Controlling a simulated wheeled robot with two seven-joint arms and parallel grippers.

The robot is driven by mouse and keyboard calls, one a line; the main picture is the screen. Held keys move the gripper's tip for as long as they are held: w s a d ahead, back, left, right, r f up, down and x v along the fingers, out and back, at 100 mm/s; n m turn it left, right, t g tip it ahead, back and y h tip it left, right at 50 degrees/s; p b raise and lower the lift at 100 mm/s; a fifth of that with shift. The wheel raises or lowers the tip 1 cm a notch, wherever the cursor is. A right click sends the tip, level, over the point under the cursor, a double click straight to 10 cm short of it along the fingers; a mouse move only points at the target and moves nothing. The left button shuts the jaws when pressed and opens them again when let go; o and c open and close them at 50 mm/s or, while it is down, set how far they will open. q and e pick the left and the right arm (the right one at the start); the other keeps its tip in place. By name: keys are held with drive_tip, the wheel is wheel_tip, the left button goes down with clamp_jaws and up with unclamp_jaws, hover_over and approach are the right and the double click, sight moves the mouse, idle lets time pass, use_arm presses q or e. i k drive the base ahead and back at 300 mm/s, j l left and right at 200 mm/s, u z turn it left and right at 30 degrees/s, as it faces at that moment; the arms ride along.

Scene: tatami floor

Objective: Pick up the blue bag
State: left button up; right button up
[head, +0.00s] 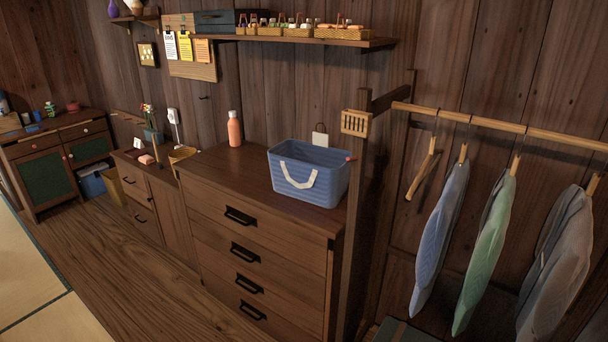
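A blue bag (309,179), shaped like an open-topped basket with ribbed sides and a white loop handle on its front, stands upright on the right end of the brown wooden dresser (228,172). Its upper rim is open and its inside is empty as far as I can see. Neither of my grippers shows in the head view, and nothing is touching the bag.
An orange bottle (235,131) stands left of the bag. A wooden post (356,200) rises close to its right, with hanging garments (440,235) beyond. A wall shelf (310,39) runs above. The dresser top left of the bag is mostly clear.

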sight(317, 173)
drive_tip(key=j+z, duration=0.1)
drive_tip(key=z, duration=0.55)
drive_tip(key=j+z, duration=0.4)
drive_tip(key=j, duration=0.15)
drive_tip(key=k+j+z, duration=0.1)
drive_tip(key=j+z, duration=0.35)
drive_tip(key=k+j, duration=0.1)
drive_tip(key=j, duration=0.35)
drive_tip(key=k+j, duration=0.1)
drive_tip(key=j, duration=0.35)
drive_tip(key=k+j+z, duration=0.1)
drive_tip(key=j, duration=0.35)
